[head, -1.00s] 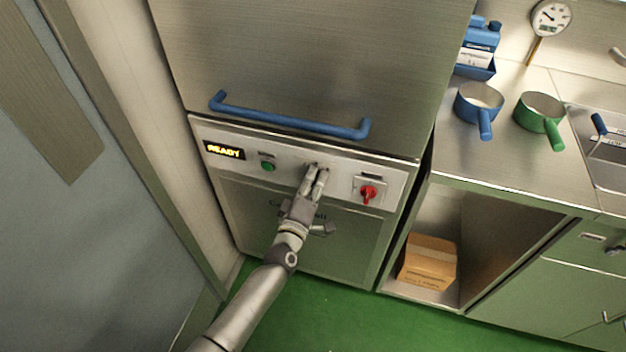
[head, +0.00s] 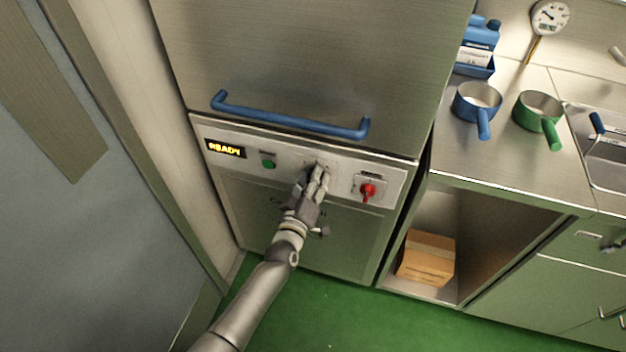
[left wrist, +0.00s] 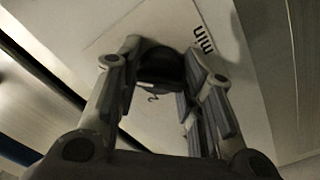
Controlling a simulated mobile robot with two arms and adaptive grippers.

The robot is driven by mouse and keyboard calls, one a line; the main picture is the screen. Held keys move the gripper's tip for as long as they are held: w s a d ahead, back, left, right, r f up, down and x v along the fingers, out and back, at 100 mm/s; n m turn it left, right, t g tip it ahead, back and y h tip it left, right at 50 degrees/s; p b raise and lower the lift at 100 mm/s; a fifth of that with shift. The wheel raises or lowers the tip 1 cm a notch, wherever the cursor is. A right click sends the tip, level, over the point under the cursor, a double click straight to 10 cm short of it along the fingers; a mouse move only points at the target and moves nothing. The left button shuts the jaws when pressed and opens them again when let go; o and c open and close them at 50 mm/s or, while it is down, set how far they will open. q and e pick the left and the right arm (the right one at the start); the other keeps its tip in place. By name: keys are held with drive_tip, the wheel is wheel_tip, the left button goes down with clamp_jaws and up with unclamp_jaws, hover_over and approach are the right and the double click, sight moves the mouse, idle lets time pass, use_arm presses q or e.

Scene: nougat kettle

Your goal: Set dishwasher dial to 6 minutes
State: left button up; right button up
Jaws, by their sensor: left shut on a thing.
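The dishwasher (head: 280,62) has a control panel with a display reading READY (head: 225,149), a green button (head: 268,163) and a red switch (head: 367,190). My left gripper (head: 319,171) is at the panel between the green button and the red switch. In the left wrist view, the black dial (left wrist: 160,68) sits between the fingers of my left gripper (left wrist: 163,80), which is shut on it. The letters "min" and a digit that looks like 2 show beside the dial. The gripper hides the dial in the head view, and I cannot read its setting. My right gripper is not in view.
A blue handle bar (head: 290,122) runs just above the panel. To the right, a steel counter (head: 480,165) holds a blue pan (head: 477,101) and a green pan (head: 538,110). A cardboard box (head: 428,258) sits below the counter.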

use_arm(q)
drive_tip(key=shift+f, duration=0.15)
drive_tip(key=o, duration=1)
drive_tip(key=shift+o, duration=0.2)
drive_tip(key=v, duration=1.2)
